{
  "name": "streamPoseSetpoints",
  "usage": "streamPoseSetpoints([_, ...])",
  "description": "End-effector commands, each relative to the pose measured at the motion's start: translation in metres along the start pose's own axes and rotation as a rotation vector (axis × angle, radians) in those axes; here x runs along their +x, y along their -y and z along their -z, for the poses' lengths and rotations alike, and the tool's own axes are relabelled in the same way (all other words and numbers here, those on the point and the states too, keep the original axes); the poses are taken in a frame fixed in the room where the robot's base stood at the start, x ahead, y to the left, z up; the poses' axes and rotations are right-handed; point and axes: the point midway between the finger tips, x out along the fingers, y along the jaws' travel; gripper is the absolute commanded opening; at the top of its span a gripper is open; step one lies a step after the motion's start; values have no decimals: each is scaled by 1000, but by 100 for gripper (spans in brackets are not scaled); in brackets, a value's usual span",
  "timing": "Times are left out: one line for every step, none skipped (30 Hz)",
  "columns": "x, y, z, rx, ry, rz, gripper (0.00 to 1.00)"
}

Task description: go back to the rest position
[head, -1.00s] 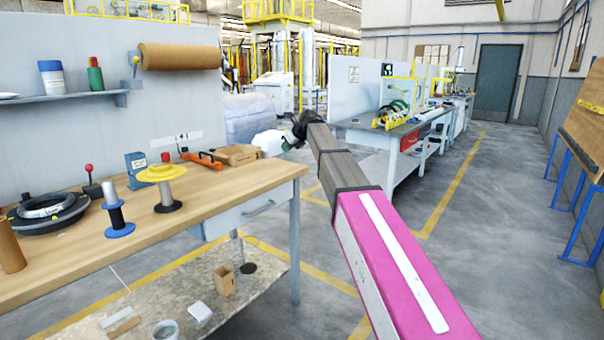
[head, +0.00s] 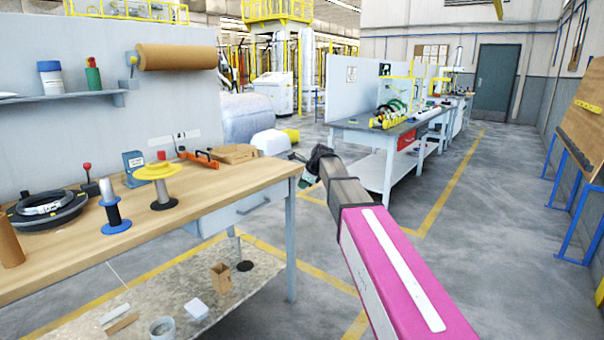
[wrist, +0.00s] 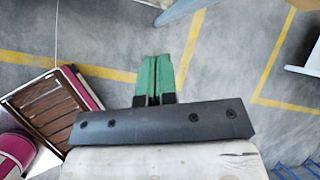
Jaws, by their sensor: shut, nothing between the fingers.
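My gripper shows in the wrist view with its two green fingers (wrist: 155,80) pressed together, nothing between them, above the grey floor with yellow lines. In the head view my gripper (head: 307,181) is small and partly hidden behind my dark wrist, just right of the wooden workbench (head: 255,180) and apart from it. My arm with its pink link reaches forward from the lower right.
On the workbench stand a yellow-topped spool (head: 158,172), a blue-based spool (head: 114,210), a black ring coil (head: 47,208) and an orange-handled tool (head: 198,159). A second bench (head: 375,132) stands further back. Open floor (head: 480,230) lies to the right.

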Motion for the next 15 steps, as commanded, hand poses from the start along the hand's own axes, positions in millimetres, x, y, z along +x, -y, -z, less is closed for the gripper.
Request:
streamPoseSetpoints([6,-23,22,-67,-26,-15,0])
streamPoseSetpoints([9,-33,35,-120,-43,-24,0])
streamPoseSetpoints([15,-49,53,-193,-65,-40,0])
streamPoseSetpoints([18,-60,66,-252,-82,-53,0])
streamPoseSetpoints([22,-73,79,-311,-97,-68,0])
streamPoseSetpoints([26,-88,96,-391,-117,-89,0])
streamPoseSetpoints([29,-101,108,-450,-129,-107,0])
streamPoseSetpoints([31,-112,121,-509,-143,-126,0])
streamPoseSetpoints([33,-129,137,-587,-157,-153,0])
streamPoseSetpoints([35,-141,149,-646,-167,-173,0])
streamPoseSetpoints([36,-154,160,-705,-175,-196,0])
streamPoseSetpoints([37,-170,175,-783,-185,-227,0])
streamPoseSetpoints([38,-183,186,-841,-190,-252,0])
streamPoseSetpoints([38,-196,197,-900,-194,-277,0])
streamPoseSetpoints([38,-213,211,-977,-197,-312,0])
